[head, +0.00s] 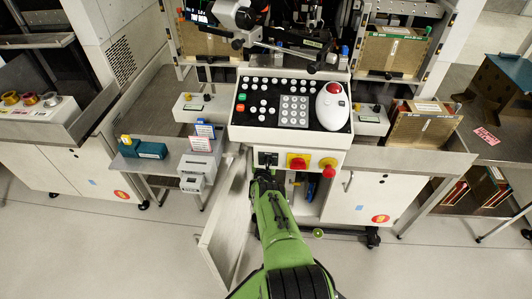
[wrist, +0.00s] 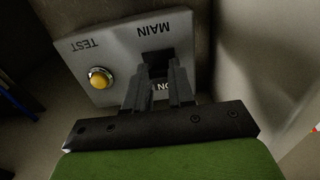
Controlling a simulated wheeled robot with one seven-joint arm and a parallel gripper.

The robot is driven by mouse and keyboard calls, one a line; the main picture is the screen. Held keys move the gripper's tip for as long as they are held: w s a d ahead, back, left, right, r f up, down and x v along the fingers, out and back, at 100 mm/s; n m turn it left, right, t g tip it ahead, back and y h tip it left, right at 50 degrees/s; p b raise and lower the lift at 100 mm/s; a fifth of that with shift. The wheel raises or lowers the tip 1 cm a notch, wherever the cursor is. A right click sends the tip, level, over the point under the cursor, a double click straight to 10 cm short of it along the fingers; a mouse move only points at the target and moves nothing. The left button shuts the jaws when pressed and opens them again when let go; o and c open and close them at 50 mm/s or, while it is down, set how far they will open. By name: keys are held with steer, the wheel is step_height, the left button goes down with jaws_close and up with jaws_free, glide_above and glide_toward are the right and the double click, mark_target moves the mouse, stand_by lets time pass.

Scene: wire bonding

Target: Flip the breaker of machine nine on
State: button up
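The breaker panel (wrist: 115,62) is a grey plate in the wrist view, with MAIN and TEST lettering upside down. A dark breaker switch (wrist: 156,58) sits under MAIN, and a yellow button (wrist: 99,78) under TEST. My gripper (wrist: 160,72) is in front of the switch, its two dark fingers apart. Part of an ON label shows between them. Whether the fingers touch the switch, and its position, I cannot tell. In the head view my gripper (head: 265,170) reaches below the front of the middle machine's console (head: 240,137), largely hiding the breaker there.
A red knob on yellow (head: 298,161) and a red-handled switch (head: 328,167) sit right of my gripper. A cabinet door (head: 226,225) stands open at the left of my arm. An orange round label (head: 380,219) marks the right cabinet front. The floor (head: 120,255) in front is clear.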

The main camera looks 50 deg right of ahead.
jaws_close()
steer(key=shift+r+g+y+p, duration=0.25)
steer(key=shift+g+y+p, duration=0.3)
steer(key=shift+p, duration=0.55)
steer(key=o, duration=0.8)
jaws_free()
steer(key=shift+c, duration=0.2)
steer(key=p+v, duration=0.9)
steer(key=v, duration=0.7)
